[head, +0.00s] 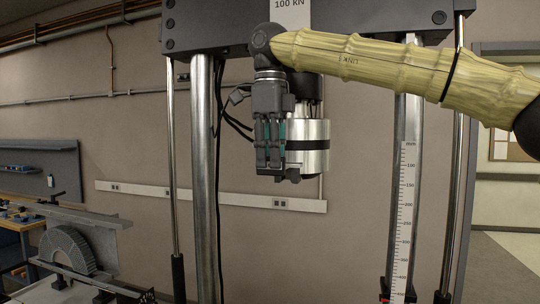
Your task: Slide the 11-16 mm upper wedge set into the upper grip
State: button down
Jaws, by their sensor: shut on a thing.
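My gripper (272,168) hangs fingers down in front of the testing frame, just below the crosshead, and is shut. A small dark piece (292,174) shows at its fingertips and appears to be the upper wedge set; most of it is hidden by the fingers, and no size marking is readable. A silver cylinder with a black band (311,160) hangs under the crosshead, behind and right of my gripper. The upper grip cannot be made out clearly there. I cannot tell whether the held piece touches anything.
The dark crosshead (215,28) marked 100 kN spans above, close over my arm. A left column (203,200) and a right column with a scale (404,200) flank the open space. Black cables (232,118) loop left of my gripper. A bench machine (75,250) stands lower left.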

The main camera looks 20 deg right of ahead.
jog(key=shift+w+d, duration=0.65)
jog(key=shift+w, duration=0.35)
jog(key=shift+w+d, duration=0.1)
jog(key=shift+w+d, duration=0.4)
jog(key=shift+w, duration=0.2)
jog(key=shift+w+d, duration=0.4)
jog(key=shift+w, duration=0.3)
jog(key=shift+w+d, duration=0.75)
jog(key=shift+w, duration=0.4)
jog(key=shift+d+r, duration=0.1)
jog(key=shift+d, duration=0.05)
jog(key=c, duration=0.8)
grip_release()
jog(key=shift+w, duration=0.1)
